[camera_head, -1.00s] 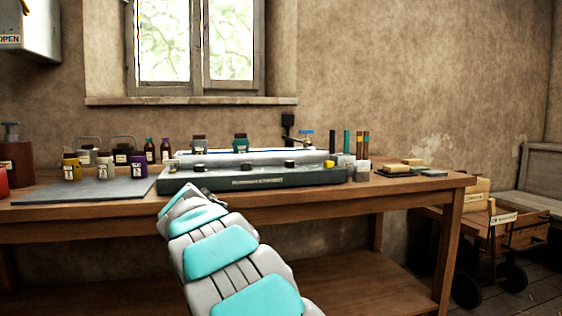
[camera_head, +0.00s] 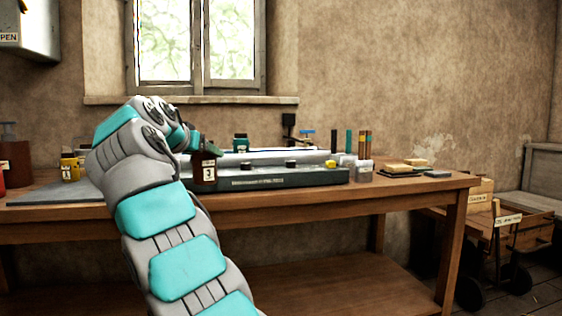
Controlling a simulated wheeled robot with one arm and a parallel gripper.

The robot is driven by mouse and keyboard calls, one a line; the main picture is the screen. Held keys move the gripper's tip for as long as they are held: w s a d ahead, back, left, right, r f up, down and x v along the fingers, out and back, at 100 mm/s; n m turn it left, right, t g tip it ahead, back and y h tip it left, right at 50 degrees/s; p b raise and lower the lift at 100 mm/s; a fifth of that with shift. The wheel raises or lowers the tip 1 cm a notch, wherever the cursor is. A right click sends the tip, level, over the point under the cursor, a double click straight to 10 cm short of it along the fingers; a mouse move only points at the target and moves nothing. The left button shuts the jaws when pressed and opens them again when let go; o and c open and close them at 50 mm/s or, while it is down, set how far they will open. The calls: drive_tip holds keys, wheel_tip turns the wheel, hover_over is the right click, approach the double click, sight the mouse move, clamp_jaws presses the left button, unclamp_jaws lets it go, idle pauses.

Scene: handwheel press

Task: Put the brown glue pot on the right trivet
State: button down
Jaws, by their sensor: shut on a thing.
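My gripper (camera_head: 194,146) is at the end of my raised arm, at the left of the bench. It is shut on a dark brown pot (camera_head: 204,176) with a white numbered label, and its fingertips are partly hidden. The pot hangs upright in front of the left end of the long dark unit on the bench. I cannot tell whether its base is clear of everything behind it. I cannot make out the right trivet for certain.
The long dark unit (camera_head: 290,178) lies along the bench (camera_head: 410,187). A teal-capped jar (camera_head: 241,143) stands behind it.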

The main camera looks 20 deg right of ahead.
drive_tip(key=shift+s+d+r, duration=0.2)
drive_tip(key=shift+s+r, duration=0.2)
drive_tip(key=shift+s, duration=0.15)
drive_tip(key=shift+s+d+r, duration=0.1)
drive_tip(key=shift+s+r, duration=0.05)
drive_tip(key=shift+m+h, duration=0.3)
drive_tip(key=shift+s+d+r, duration=0.15)
drive_tip(key=shift+s+d, duration=0.15)
drive_tip(key=shift+s, duration=0.2)
drive_tip(key=shift+s+d+r+m+g+h, duration=0.3)
drive_tip(key=shift+s+d+r+m, duration=0.1)
drive_tip(key=shift+s+d+r, duration=0.15)
idle(0.7)
